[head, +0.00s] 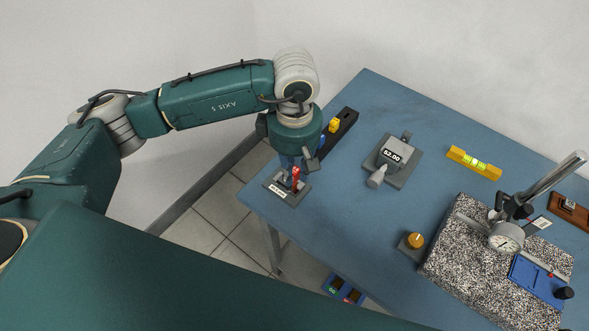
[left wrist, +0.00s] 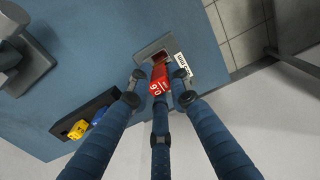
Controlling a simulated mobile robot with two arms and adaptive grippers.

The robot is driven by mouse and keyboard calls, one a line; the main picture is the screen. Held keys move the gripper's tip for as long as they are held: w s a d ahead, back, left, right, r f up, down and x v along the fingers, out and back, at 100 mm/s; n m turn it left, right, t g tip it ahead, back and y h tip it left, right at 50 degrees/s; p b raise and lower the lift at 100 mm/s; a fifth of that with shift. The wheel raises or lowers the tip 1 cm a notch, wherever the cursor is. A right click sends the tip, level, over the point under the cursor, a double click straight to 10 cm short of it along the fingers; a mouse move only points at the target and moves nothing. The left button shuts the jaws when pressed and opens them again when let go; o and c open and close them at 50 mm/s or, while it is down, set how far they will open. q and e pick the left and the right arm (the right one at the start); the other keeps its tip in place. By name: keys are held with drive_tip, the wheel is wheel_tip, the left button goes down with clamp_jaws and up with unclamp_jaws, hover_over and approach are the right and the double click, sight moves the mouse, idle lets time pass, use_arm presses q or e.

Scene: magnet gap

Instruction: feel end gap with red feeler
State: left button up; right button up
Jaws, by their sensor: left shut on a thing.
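The red feeler (head: 296,174) is upright in my left gripper (head: 292,166), at the near left corner of the blue table. In the left wrist view the blue fingers (left wrist: 160,88) close around the red feeler (left wrist: 159,80), whose face carries white digits. Below it is a small grey plate (head: 279,194) with a white label; in the left wrist view the plate (left wrist: 146,52) shows a dark reddish recess beside the feeler. I cannot tell whether the feeler touches the plate. I cannot tell which part is the end gap. My right gripper is out of view.
A black rack (head: 347,123) with yellow and blue feelers stands just behind the gripper. A speckled slab (head: 455,262) bears a dial stand. A blue bin (head: 343,289) sits below the table edge.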

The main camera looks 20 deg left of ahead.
use_arm(q)
drive_tip(key=shift+f, duration=0.2)
idle(0.5)
idle(0.6)
drive_tip(key=shift+r, duration=0.2)
drive_tip(key=shift+r+p, duration=0.75)
drive_tip(key=shift+r, duration=1.55)
